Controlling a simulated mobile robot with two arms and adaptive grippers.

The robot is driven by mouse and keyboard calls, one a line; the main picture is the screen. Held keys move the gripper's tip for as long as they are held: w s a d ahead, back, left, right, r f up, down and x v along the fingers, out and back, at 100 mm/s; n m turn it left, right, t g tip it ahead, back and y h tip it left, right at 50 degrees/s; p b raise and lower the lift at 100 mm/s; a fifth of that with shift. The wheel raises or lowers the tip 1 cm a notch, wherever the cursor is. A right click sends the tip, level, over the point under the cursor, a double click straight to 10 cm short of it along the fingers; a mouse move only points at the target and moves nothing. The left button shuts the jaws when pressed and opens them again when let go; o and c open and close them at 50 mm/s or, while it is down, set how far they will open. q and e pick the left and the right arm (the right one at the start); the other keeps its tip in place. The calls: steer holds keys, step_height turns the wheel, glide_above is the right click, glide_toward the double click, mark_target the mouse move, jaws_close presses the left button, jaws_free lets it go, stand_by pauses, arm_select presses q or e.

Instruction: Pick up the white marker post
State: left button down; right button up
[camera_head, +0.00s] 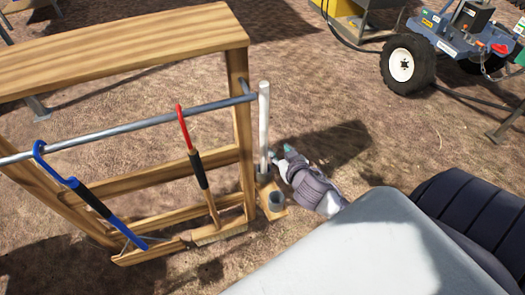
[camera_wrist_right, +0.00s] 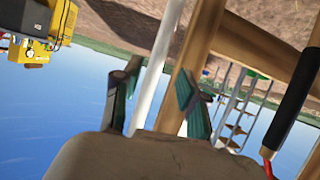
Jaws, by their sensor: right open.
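The white marker post (camera_head: 264,115) stands upright beside the right leg of a wooden rack in the head view. Its foot is in a holder low on the rack's right side. My right gripper (camera_head: 281,157) is open at the lower part of the post, just to its right. In the right wrist view the post (camera_wrist_right: 158,60) runs between the two spread green-grey fingers of the gripper (camera_wrist_right: 157,92). I cannot tell whether a finger touches it. My left gripper is not in view.
The wooden rack (camera_head: 130,50) has a metal bar (camera_head: 130,128), a blue-handled tool (camera_head: 95,202) and a red-handled broom (camera_head: 197,165). A wheeled machine (camera_head: 450,40) stands at the upper right. Bare ground lies between.

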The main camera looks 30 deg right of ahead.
steer(key=t, duration=0.2)
glide_toward(266, 117)
steer(key=shift+m, duration=0.3)
steer(key=x, duration=0.5)
steer(key=shift+a+f, duration=0.25)
steer(key=shift+a, duration=0.05)
steer(key=x, duration=0.5)
steer(key=shift+w+d+r, duration=0.15)
steer(key=shift+w+d, duration=0.1)
steer(key=shift+d, duration=0.05)
steer(key=shift+w+d+f, duration=0.1)
steer(key=shift+w+f, duration=0.1)
steer(key=shift+w, duration=0.3)
jaws_close()
steer(key=shift+r, duration=0.1)
